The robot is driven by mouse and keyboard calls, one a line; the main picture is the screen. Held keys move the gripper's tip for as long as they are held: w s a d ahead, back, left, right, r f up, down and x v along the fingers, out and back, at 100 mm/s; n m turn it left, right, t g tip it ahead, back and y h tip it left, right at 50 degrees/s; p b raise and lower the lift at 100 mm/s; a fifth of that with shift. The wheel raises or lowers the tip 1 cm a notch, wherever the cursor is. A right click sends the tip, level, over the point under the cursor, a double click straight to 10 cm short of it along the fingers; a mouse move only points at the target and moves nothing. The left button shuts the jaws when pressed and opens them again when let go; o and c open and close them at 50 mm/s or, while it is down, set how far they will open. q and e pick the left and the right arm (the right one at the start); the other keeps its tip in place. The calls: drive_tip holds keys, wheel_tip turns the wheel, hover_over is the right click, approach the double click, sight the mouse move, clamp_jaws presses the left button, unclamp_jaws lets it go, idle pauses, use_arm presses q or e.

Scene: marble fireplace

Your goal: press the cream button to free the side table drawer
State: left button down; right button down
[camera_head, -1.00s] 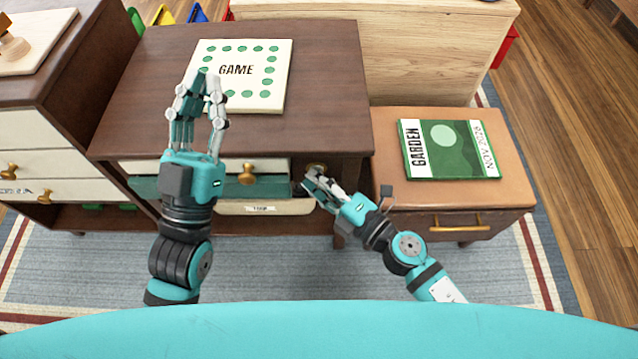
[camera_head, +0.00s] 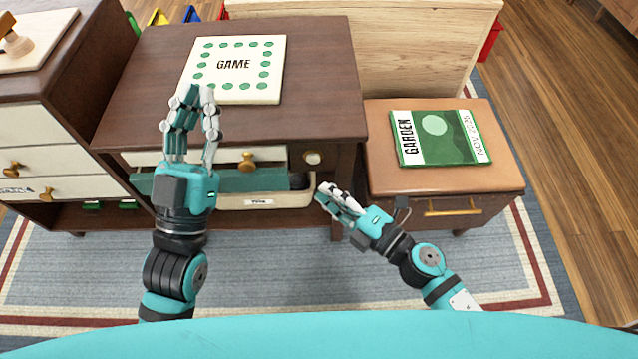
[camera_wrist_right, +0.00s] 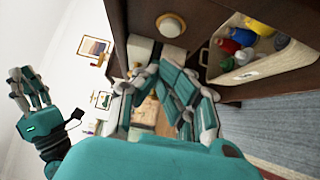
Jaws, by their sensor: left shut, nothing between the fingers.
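The round cream button (camera_head: 312,158) is on the front of the dark side table (camera_head: 322,105), right of the cream drawer front with its brass knob (camera_head: 247,162). The button also shows in the right wrist view (camera_wrist_right: 171,25). My right gripper (camera_head: 327,192) is below and a little right of the button in the head view, apart from it. In the right wrist view its fingers (camera_wrist_right: 168,70) are bent inward with nothing seen between them; whether they are closed is unclear. My left gripper (camera_head: 196,92) is shut and empty, in front of the table, hiding part of the drawer front.
A labelled cream bin (camera_head: 285,200) sits under the drawer; the wrist view shows bottles in it (camera_wrist_right: 245,38). A game board (camera_head: 236,72) lies on the table. A tan-topped cabinet with a green magazine (camera_head: 440,138) stands right. A cream-drawered cabinet (camera_head: 30,125) stands left.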

drive_tip(key=v, duration=0.6)
drive_tip(key=shift+s, duration=0.25)
drive_tip(key=shift+r, duration=0.1)
idle(0.6)
